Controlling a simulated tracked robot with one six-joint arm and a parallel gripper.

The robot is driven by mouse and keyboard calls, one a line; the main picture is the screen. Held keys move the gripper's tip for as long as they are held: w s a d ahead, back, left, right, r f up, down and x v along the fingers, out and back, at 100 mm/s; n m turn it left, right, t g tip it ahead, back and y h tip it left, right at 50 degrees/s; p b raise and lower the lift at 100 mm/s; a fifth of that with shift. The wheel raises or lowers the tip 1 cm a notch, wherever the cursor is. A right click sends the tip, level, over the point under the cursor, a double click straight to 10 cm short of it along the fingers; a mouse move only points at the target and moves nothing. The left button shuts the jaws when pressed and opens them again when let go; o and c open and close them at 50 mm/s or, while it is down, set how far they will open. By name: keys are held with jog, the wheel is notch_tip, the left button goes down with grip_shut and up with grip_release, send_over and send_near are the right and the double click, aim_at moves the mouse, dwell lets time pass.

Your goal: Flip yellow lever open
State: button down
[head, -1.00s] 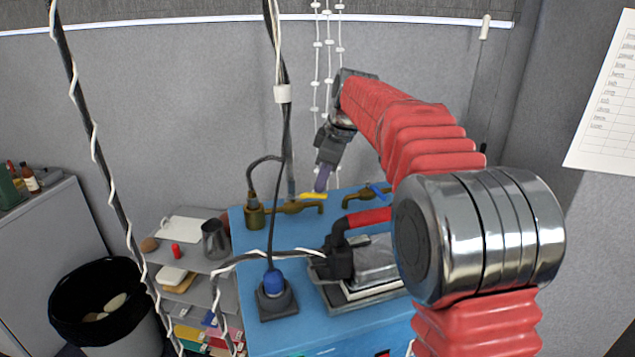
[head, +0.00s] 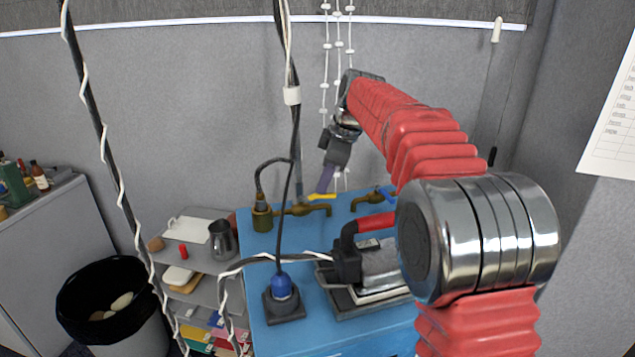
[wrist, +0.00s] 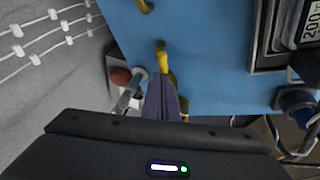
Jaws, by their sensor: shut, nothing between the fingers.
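The yellow lever (head: 322,196) sits on top of a brass tap (head: 300,210) at the back of the blue table. In the head view it lies roughly level, pointing along the spout. My gripper (head: 325,188) is shut and empty, its purple fingers pointing down at the lever. In the wrist view the yellow lever (wrist: 165,64) shows just beyond the tips of my gripper (wrist: 165,82). The fingers hide part of the lever and tap there. I cannot tell whether they touch the lever.
A second brass tap with a blue lever (head: 387,190) stands to the right. A black device with a red handle (head: 377,221) and a blue-topped plug (head: 280,286) stand in front. Cables hang before the taps. A grey shelf with a metal jug (head: 222,240) is at left.

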dwell(0.3)
jog(key=shift+a, duration=0.1)
jog(key=v, duration=1.3)
jog(key=shift+s+a+r, duration=0.2)
jog(key=shift+s+r, duration=0.05)
jog(key=shift+s, duration=0.25)
